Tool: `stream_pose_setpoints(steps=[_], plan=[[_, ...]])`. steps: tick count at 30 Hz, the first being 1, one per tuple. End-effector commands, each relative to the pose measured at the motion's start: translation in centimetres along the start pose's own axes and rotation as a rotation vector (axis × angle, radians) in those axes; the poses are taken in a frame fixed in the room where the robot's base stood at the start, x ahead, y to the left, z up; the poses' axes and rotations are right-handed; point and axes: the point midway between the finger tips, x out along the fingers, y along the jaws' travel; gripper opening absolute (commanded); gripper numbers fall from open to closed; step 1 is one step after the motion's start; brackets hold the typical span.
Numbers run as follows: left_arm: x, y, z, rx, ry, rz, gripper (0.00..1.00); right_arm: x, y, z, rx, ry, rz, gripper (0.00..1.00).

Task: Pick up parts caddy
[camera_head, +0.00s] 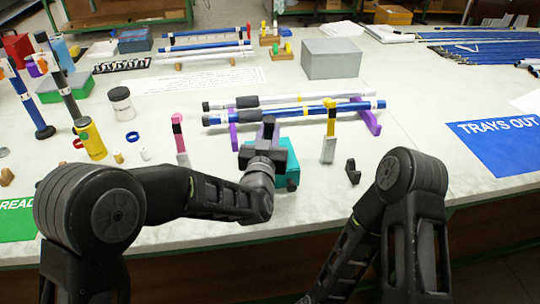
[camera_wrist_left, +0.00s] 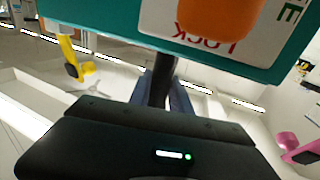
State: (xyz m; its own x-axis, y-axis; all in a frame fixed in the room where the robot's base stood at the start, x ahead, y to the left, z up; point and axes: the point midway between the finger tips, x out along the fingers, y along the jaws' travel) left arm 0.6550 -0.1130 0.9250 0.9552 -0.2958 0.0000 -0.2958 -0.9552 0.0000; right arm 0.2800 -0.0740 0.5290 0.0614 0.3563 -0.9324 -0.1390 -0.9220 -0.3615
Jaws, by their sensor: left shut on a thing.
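The parts caddy appears to be the teal box (camera_head: 293,162) near the front middle of the table, partly hidden behind my left gripper. In the left wrist view the teal side (camera_wrist_left: 95,18) fills the top, with a white lettered label and an orange shape over it. My left gripper (camera_head: 269,135) is at the caddy in the head view. In the wrist view the gripper (camera_wrist_left: 168,92) is shut around a dark bar, seemingly the caddy's handle. I cannot tell whether the caddy touches the table. My right arm shows at the right, its gripper out of view.
Blue and white rods (camera_head: 290,113) lie on purple supports just behind the caddy. A pink-topped clamp (camera_head: 178,135) stands left and a yellow-topped one (camera_head: 330,130) right. A yellow bottle (camera_head: 90,139) stands further left. A blue mat (camera_head: 500,143) lies at the right.

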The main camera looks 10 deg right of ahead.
Motion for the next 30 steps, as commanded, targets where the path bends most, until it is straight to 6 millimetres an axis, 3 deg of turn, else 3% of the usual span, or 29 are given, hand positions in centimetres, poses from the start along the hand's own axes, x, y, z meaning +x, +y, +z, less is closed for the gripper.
stream_pose_setpoints(steps=[30], plan=[[0.04, -0.01, -0.87, -0.001, 0.006, -0.001, 0.0, -0.01, 0.0, 0.0, 0.0, 0.0, 0.0, 0.36]])
